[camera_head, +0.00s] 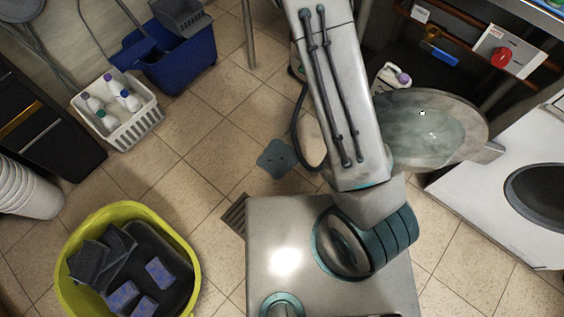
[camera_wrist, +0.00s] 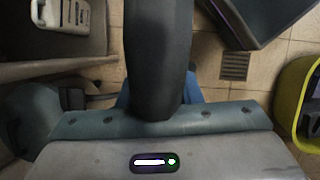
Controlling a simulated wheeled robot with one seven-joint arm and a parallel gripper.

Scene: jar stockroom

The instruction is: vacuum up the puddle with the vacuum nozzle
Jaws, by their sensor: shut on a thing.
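A flat, lobed blue-grey puddle (camera_head: 276,158) lies on the floor tiles, left of my arm in the head view. My gripper (camera_wrist: 158,98) shows in the wrist view, with blue fingers shut around a thick dark tube, the vacuum nozzle (camera_wrist: 157,45). The nozzle extends toward the top of that view, and its far end is out of sight. In the head view my arm hides the gripper and the nozzle. I cannot make out the puddle in the wrist view, so I cannot tell whether the nozzle touches it.
A white basket (camera_head: 130,132) of bottles and a blue bucket (camera_head: 185,62) stand at upper left. A round grey basin-like surface (camera_head: 470,120) is right of my arm. A floor grate (camera_wrist: 234,66) lies flat. Tiles around the puddle are clear.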

